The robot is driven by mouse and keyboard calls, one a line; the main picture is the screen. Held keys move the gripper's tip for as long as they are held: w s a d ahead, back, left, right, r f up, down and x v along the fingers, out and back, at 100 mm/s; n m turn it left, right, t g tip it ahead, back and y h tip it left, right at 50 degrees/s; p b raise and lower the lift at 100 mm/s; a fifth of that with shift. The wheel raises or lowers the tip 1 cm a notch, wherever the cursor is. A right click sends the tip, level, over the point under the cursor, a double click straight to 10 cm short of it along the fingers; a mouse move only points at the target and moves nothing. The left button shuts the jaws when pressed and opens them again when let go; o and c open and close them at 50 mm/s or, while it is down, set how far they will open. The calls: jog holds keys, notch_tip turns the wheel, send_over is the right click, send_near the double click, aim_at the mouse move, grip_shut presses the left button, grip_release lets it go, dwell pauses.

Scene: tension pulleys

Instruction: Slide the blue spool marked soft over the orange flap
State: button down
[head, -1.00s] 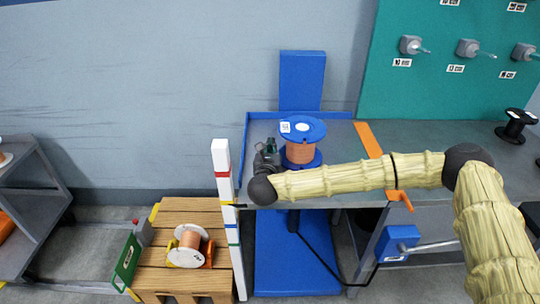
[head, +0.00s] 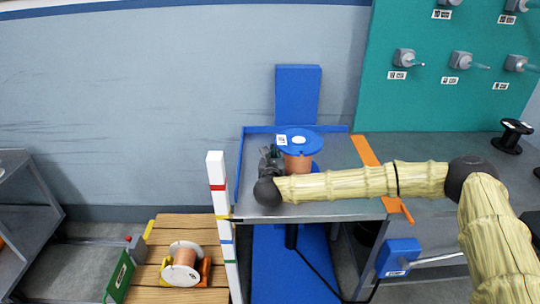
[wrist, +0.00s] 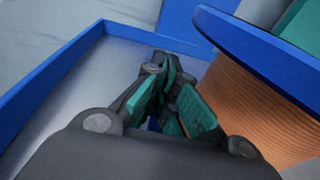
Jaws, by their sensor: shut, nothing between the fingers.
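The blue spool (head: 299,143), wound with copper wire, stands upright on the grey table inside a low blue border. A white label sits on its top flange; I cannot read it. My gripper (head: 272,153) is low at the spool's left side, shut and empty. In the wrist view, my gripper (wrist: 167,92) has its teal pads together, and the spool's copper winding (wrist: 250,100) is close on the right; I cannot tell whether they touch. The orange flap (head: 365,151) is a strip across the table, right of the spool. My forearm hides the spool's base and part of the strip.
A black spool (head: 511,136) stands far right on the table. A teal board (head: 440,100) with pegs rises behind. A striped white post (head: 218,200) stands at the table's left corner. A white spool (head: 182,264) lies on a wooden pallet. Bare table lies right of the strip.

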jog(key=shift+d+b, duration=0.4)
jog(key=shift+d, duration=2.65)
jog(key=shift+d+b, duration=0.7)
jog(key=shift+d, duration=3.3)
jog(key=shift+d+f+b, duration=0.1)
jog(key=shift+d+b, duration=0.5)
jog(key=shift+d, duration=2.1)
jog(key=shift+d+b, duration=0.3)
jog(key=shift+d, duration=1)
jog(key=shift+d, duration=0.1)
jog(key=shift+s+d+b, duration=0.1)
jog(key=shift+d+b, duration=0.95)
jog(key=shift+d, duration=2.85)
